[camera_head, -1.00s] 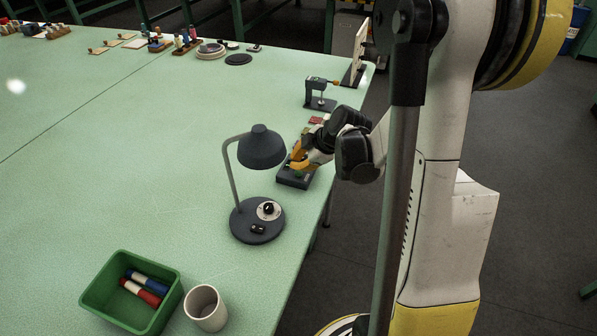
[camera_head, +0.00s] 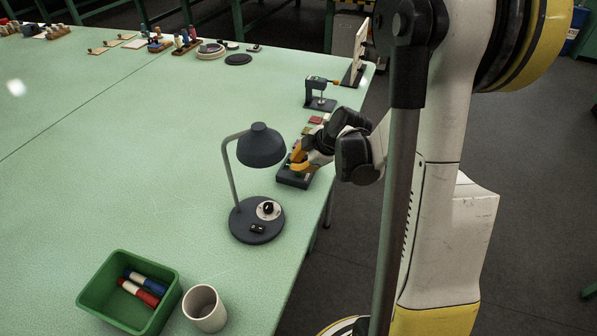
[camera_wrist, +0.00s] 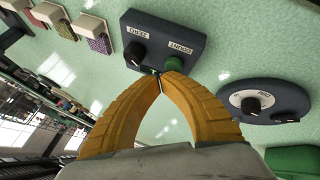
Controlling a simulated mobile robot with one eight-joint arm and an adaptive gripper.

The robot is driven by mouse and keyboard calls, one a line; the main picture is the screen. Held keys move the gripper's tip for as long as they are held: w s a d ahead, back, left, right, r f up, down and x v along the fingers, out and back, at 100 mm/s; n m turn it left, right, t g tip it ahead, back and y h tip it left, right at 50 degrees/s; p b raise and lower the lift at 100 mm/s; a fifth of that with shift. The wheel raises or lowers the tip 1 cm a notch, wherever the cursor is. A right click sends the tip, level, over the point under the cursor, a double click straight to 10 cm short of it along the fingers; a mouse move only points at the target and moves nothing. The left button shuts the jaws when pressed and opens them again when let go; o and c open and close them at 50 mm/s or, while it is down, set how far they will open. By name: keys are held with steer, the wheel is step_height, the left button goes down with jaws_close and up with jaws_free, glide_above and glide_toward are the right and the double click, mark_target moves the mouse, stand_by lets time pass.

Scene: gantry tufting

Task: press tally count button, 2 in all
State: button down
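The tally counter is a dark grey box (camera_wrist: 152,42) with labels reading ZERO and COUNT in the wrist view. A black knob (camera_wrist: 135,53) sits by ZERO and a green button (camera_wrist: 174,64) by COUNT. My gripper (camera_wrist: 161,76) has its two orange fingers together at the tips, with nothing between them. The tips are right at the green button's edge; I cannot tell whether they touch it. In the head view the counter (camera_head: 291,181) lies near the table's right edge, with my gripper (camera_head: 295,166) over it, hiding most of its top.
A dark desk lamp (camera_head: 261,146) stands close to the left of the counter; its base (camera_wrist: 262,103) shows in the wrist view. A green bin (camera_head: 95,297) with markers and a white cup (camera_head: 205,308) are nearer. A small clamp-like device (camera_head: 319,92) stands beyond.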

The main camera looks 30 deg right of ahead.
steer(key=shift+f+b, duration=0.45)
steer(key=shift+f, duration=0.05)
stand_by(0.4)
steer(key=shift+r, duration=0.1)
steer(key=shift+r+p, duration=0.65)
steer(key=shift+r, duration=0.15)
step_height(320, 180, up, 5)
steer(key=p, duration=0.4)
steer(key=shift+r, duration=0.1)
stand_by(0.9)
